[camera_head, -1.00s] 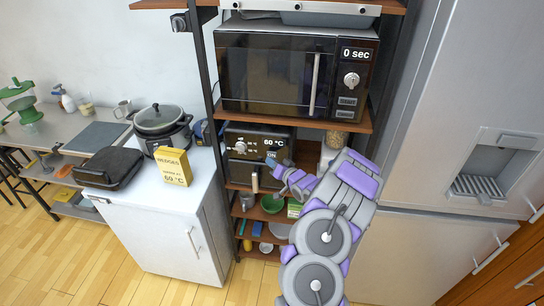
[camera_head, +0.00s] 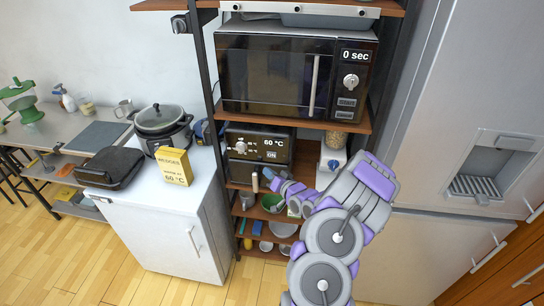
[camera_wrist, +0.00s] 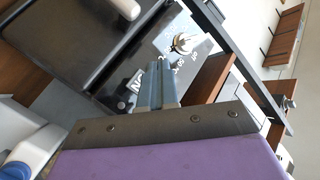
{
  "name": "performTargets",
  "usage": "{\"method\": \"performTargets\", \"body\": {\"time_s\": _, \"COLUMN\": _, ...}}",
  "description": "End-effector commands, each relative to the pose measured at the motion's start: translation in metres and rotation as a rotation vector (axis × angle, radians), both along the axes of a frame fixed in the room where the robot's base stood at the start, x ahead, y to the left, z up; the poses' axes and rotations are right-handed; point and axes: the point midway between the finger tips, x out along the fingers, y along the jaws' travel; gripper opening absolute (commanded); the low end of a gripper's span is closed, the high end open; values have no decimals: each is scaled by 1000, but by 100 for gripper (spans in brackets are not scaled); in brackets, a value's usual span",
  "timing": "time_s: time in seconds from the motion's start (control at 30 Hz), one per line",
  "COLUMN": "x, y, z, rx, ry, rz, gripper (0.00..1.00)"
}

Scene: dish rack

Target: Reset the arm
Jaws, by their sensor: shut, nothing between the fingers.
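My arm reaches up from the bottom of the head view, grey and purple. My gripper (camera_head: 267,175) is at its end, in front of the lower part of the black oven (camera_head: 258,150) on the middle shelf. The oven's panel shows 60 °C and ON. In the wrist view my gripper (camera_wrist: 157,87) has its fingers shut with nothing between them. Behind them is the dark oven front with a pale knob (camera_wrist: 183,42). Whether the fingers touch the oven cannot be told.
A microwave (camera_head: 295,72) reading 0 sec stands on the shelf above. A yellow box (camera_head: 175,167), a black waffle-iron-like appliance (camera_head: 113,167) and a slow cooker (camera_head: 161,128) stand on the white cabinet (camera_head: 155,232). A fridge (camera_head: 455,130) is close on the right. Bowls fill the lower shelves.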

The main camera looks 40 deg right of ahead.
Motion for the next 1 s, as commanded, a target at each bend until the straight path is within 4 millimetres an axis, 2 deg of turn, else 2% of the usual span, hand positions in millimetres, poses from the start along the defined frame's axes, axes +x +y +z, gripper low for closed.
{"method": "performTargets", "body": {"time_s": 0.33, "x": 0, "y": 0, "z": 0, "rx": 0, "ry": 1, "rz": 1, "gripper": 0}}
{"method": "performTargets", "body": {"time_s": 0.47, "x": 7, "y": 7, "z": 6, "rx": -14, "ry": 26, "rz": 13, "gripper": 0}}
{"method": "performTargets", "body": {"time_s": 0.57, "x": 18, "y": 24, "z": 14, "rx": -45, "ry": 92, "rz": 45, "gripper": 0}}
{"method": "performTargets", "body": {"time_s": 0.73, "x": 32, "y": 69, "z": 35, "rx": -125, "ry": 264, "rz": 117, "gripper": 0}}
{"method": "performTargets", "body": {"time_s": 0.87, "x": 29, "y": 102, "z": 49, "rx": -188, "ry": 406, "rz": 166, "gripper": 0}}
{"method": "performTargets", "body": {"time_s": 1.0, "x": 13, "y": 138, "z": 66, "rx": -254, "ry": 555, "rz": 218, "gripper": 0}}
